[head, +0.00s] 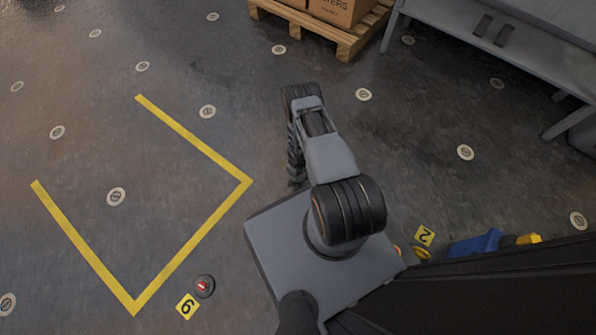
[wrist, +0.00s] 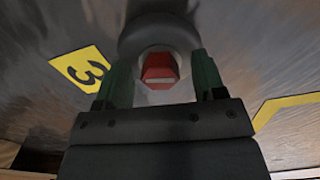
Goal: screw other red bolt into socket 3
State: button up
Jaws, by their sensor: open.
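In the wrist view a red hexagonal bolt head (wrist: 159,69) sits between the two fingers of my gripper (wrist: 161,60). The fingers are open, one on each side of the bolt, with a small gap visible. A pale round rim shows around the bolt, and a dark grey round form lies behind it; how deep the bolt sits cannot be told. A yellow label with a 3 (wrist: 80,69) lies on the floor just left of the fingers. My gripper, the bolt and label 3 are not visible in the head view.
A socket with a red top (head: 204,286) is beside yellow label 6 (head: 187,306). Label 2 (head: 425,235) lies near a blue object (head: 475,243) at right. Yellow floor tape (head: 200,240) marks the left. A pallet (head: 345,42) and grey bench (head: 490,40) stand at the back.

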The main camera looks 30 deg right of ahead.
jog(key=shift+r, duration=0.1)
